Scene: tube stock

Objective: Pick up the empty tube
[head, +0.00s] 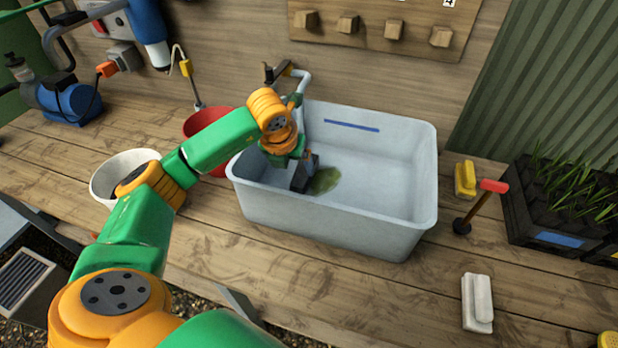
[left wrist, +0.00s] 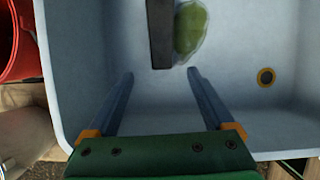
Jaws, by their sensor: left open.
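A long dark narrow piece, which looks like the empty tube (left wrist: 160,35), lies in the pale grey tub (head: 335,228). In the left wrist view it runs from the top edge down, ahead of and between my fingertips; its far end is out of frame. I cannot tell whether it is hollow. A green translucent clump (left wrist: 191,28) lies close along its right side, and also shows in the head view (head: 324,181). My left gripper (left wrist: 160,73) is open and empty inside the tub, its fingers short of the dark piece. My right gripper is not in view.
A white bowl (head: 100,182) and a red bucket (head: 190,125) stand left of the tub. The tub walls surround my gripper.

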